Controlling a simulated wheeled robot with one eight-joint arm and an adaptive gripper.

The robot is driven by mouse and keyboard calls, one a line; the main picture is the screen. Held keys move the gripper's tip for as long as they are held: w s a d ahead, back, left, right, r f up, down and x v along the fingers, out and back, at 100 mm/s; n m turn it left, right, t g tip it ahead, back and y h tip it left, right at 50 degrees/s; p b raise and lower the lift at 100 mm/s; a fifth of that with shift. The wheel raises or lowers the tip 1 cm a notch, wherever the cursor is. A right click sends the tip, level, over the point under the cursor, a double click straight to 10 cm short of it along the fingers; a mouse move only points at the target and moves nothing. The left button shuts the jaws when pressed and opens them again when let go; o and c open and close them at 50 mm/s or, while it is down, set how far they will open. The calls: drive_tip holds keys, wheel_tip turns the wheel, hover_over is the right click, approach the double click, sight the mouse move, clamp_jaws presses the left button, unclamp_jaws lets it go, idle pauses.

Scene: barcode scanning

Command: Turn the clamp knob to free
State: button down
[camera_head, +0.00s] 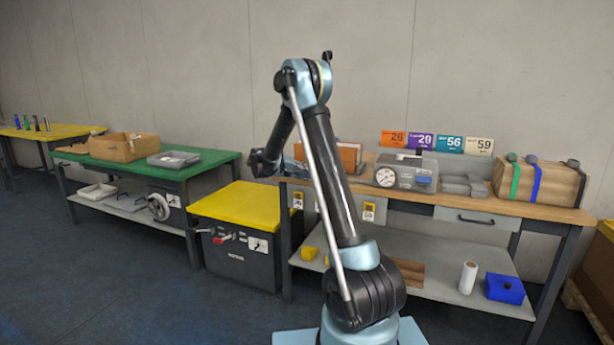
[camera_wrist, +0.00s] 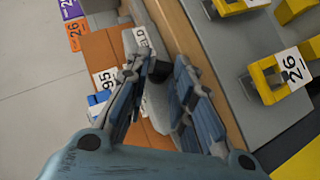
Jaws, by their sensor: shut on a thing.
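In the wrist view, the two blue-grey fingers of my gripper (camera_wrist: 162,72) are closed around a small black knob (camera_wrist: 159,70). The knob sits on a grey clamp-like body (camera_wrist: 155,105), beside the wooden edge of the bench. The fingers hide part of the knob and body, so I cannot tell how far the knob is turned. In the head view, my gripper (camera_head: 262,163) is at the left end of the wooden-topped bench (camera_head: 465,208). The knob is too small or hidden to make out there.
An orange-brown box (camera_head: 342,154) stands by the gripper, with a grey gauge unit (camera_head: 405,172) to its right. A yellow-topped cabinet (camera_head: 238,204) stands left of the bench. A green table (camera_head: 215,158) is further left.

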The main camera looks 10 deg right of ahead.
drive_tip(key=shift+w+a+f, duration=0.1)
drive_tip(key=shift+w+a, duration=0.05)
drive_tip(key=shift+a, duration=0.05)
idle(0.4)
drive_tip(key=c, duration=1.4)
unclamp_jaws()
drive_tip(key=shift+f, duration=0.1)
drive_tip(key=shift+d, duration=0.15)
